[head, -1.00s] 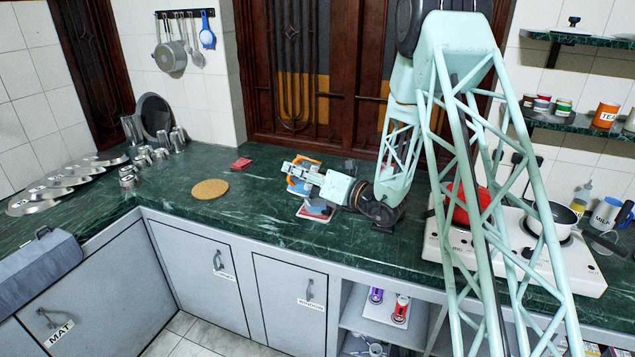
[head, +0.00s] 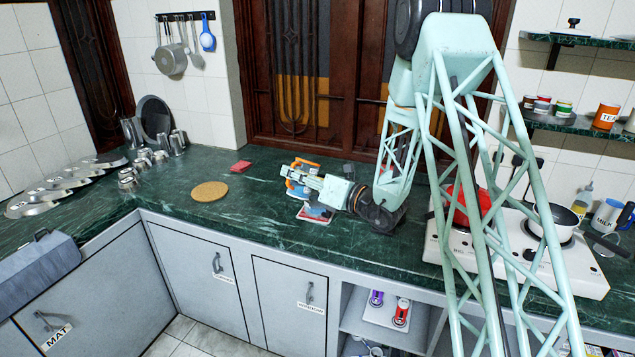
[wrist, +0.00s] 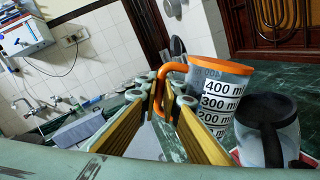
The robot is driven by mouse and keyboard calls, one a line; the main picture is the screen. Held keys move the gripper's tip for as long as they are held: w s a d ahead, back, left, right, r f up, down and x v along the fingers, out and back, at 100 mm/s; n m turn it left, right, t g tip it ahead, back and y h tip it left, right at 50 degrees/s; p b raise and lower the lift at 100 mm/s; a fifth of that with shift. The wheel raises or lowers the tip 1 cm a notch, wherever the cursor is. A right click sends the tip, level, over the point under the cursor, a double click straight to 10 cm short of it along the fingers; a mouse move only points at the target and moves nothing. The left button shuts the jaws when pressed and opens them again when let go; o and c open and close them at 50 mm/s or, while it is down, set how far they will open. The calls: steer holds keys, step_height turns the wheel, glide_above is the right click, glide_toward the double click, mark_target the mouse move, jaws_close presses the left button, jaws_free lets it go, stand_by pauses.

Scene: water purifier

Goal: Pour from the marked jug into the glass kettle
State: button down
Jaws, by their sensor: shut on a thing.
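The marked jug (wrist: 222,95) is clear with black ml marks, an orange rim and an orange handle. In the head view its orange part (head: 298,168) shows at my gripper (head: 296,180). In the wrist view my gripper (wrist: 165,103) is shut on the jug's handle, between two yellow finger pads. How far the jug tilts, and what is in it, I cannot tell. The glass kettle (wrist: 266,135), with a dark lid and handle, stands close to the right of the jug in the wrist view. In the head view the kettle is mostly hidden by my gripper.
A red-and-white base (head: 313,217) lies under the kettle area. A round cork mat (head: 210,191) and a red pad (head: 241,166) lie to the left on the green counter. Steel cups (head: 130,180) stand farther left. A white stove (head: 520,250) with a red kettle and pan is on the right.

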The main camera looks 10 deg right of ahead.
mark_target(288, 183)
steer(key=shift+s+a+f+n+b, duration=0.35)
steer(key=shift+f+n+b, duration=0.25)
steer(key=shift+b, duration=0.45)
steer(key=shift+s+a+f+n+b, duration=0.35)
steer(key=shift+f+b, duration=0.35)
steer(key=shift+b, duration=0.35)
step_height(288, 183, down, 9)
steer(key=s+a+n, duration=0.1)
steer(key=a+n, duration=0.1)
steer(key=n, duration=0.2)
steer(key=shift+s+b, duration=0.3)
steer(key=shift+b, duration=0.1)
steer(key=shift+r+p, duration=1.4)
steer(key=shift+r, duration=1.6)
